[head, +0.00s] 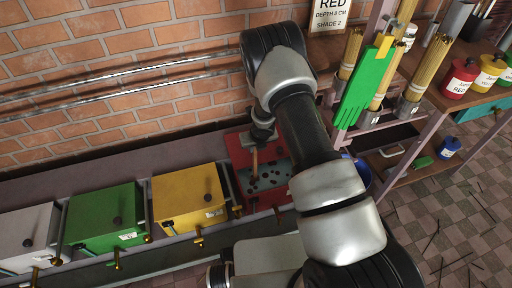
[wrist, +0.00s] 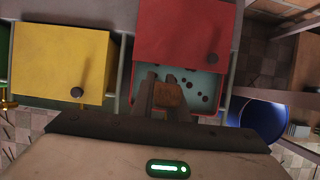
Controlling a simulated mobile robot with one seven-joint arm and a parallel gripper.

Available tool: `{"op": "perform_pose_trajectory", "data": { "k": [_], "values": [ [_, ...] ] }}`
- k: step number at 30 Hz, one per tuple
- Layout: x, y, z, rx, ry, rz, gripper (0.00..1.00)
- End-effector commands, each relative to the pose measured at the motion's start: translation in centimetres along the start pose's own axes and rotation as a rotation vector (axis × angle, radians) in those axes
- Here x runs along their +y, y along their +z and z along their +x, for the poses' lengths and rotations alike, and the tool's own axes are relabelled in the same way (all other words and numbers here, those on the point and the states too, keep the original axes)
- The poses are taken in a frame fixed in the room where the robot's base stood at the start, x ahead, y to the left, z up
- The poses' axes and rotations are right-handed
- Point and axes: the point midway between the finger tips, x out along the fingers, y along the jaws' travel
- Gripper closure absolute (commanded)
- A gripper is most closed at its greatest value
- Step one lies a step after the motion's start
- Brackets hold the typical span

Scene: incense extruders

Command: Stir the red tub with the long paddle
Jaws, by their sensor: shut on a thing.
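The red tub (head: 237,190) stands at the right end of the row of tubs. Its red lid (wrist: 187,30) leaves the front part uncovered, showing a pale teal surface with dark specks (head: 268,182). My gripper (head: 260,138) is over the red tub, shut on a brown wooden paddle (head: 255,163). The paddle points down toward the opening. In the wrist view the paddle's wooden end (wrist: 169,96) shows between the fingers (wrist: 166,100). I cannot tell how deep its lower end reaches or how long it is.
A yellow tub (head: 188,195), a green tub (head: 105,218) and a white tub (head: 28,235) stand left with lids on. A brick wall with pipes (head: 120,75) is behind. A rack with a green hanging piece (head: 365,85) and labelled jars (head: 460,78) is at right.

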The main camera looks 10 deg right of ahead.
Motion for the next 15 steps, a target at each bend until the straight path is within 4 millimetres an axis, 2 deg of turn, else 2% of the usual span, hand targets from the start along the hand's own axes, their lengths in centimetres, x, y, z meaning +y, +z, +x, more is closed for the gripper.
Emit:
{"op": "perform_pose_trajectory", "data": {
  "k": [15],
  "values": [
    [-6.7,0.1,-0.4,0.000,-0.002,0.003,1.00]
  ]
}}
